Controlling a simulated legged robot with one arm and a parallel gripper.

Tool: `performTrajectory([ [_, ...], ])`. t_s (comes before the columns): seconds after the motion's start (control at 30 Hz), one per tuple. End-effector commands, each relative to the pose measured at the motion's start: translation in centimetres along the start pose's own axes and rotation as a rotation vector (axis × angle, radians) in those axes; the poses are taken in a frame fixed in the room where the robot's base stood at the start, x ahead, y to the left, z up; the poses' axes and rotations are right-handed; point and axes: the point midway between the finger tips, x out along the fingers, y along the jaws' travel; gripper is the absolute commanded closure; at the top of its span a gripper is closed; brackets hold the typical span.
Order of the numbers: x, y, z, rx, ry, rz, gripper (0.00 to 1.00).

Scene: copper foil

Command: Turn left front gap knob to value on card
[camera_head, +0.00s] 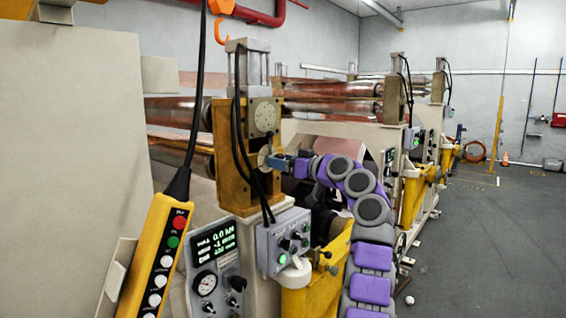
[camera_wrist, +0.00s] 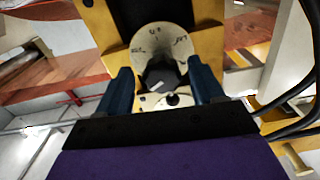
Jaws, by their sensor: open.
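The gap knob (camera_wrist: 163,76) is a dark knob on a round, pale, marked plate (camera_wrist: 160,38) in the wrist view. The plate's markings are too small to read surely. My gripper (camera_wrist: 160,75) is open, with one blue finger on each side of the knob; I cannot tell whether they touch it. In the head view my gripper (camera_head: 268,160) reaches the yellow-brown machine stand (camera_head: 230,150) from the right and hides most of the knob. A round white dial (camera_head: 264,116) sits just above. I cannot make out a value card.
Black cables (camera_head: 244,150) hang left of my gripper. A grey control box (camera_head: 284,240) and a lit display panel (camera_head: 213,243) are below. A yellow pendant (camera_head: 160,255) hangs at the front left. Open grey floor (camera_head: 480,250) lies to the right.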

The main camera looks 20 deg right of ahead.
Motion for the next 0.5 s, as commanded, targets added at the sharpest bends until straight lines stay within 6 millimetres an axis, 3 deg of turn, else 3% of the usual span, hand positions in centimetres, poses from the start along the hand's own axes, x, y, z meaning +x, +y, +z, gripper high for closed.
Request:
performTrajectory([
  [0.33, 0.24, 0.03, 0.0, 0.0, 0.0, 0.001, 0.33],
  [0.5, 0.23, 0.04, 0.0, 0.0, 0.0, 0.001, 0.49],
])
